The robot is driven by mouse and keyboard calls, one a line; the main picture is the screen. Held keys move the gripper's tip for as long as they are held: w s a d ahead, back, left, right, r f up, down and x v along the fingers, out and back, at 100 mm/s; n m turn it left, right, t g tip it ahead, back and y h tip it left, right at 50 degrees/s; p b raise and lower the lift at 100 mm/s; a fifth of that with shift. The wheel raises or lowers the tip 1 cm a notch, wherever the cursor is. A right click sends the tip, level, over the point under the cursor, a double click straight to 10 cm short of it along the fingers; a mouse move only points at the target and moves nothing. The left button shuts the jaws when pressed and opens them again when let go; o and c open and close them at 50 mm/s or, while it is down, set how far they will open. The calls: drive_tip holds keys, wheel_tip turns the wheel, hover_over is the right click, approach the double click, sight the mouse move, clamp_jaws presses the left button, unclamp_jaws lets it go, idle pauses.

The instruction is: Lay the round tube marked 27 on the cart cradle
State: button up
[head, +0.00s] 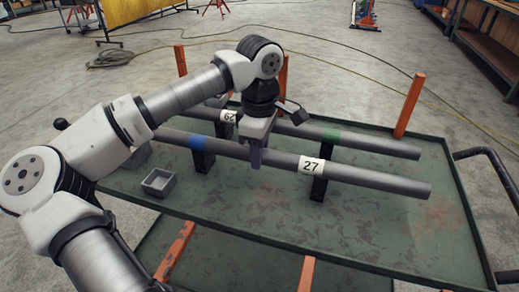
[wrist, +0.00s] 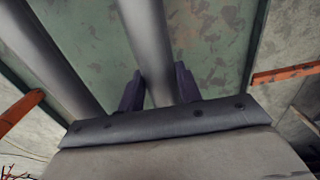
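The grey round tube marked 27 (head: 353,175) lies along the near side of the cart (head: 280,215), over two black cradle blocks (head: 318,190). It has a white 27 label and a blue band. It appears to rest on the blocks, but a small gap cannot be ruled out. My gripper (head: 256,158) points down at the tube between the blue band and the label. In the wrist view, the fingers of my gripper (wrist: 160,88) stand on either side of the tube (wrist: 148,40), close to its sides. Whether they press on it cannot be told.
A second grey tube (head: 380,147), labelled 62 with a green band, lies parallel behind. A small grey bin (head: 158,182) stands on the cart left of the front tube. Orange posts (head: 410,105) rise at the cart's edges. The cart's front right is clear.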

drive_tip(key=o, duration=0.5)
wheel_tip(320, 180, up, 14)
drive_tip(key=shift+f+p, duration=0.1)
drive_tip(key=shift+p, duration=0.75)
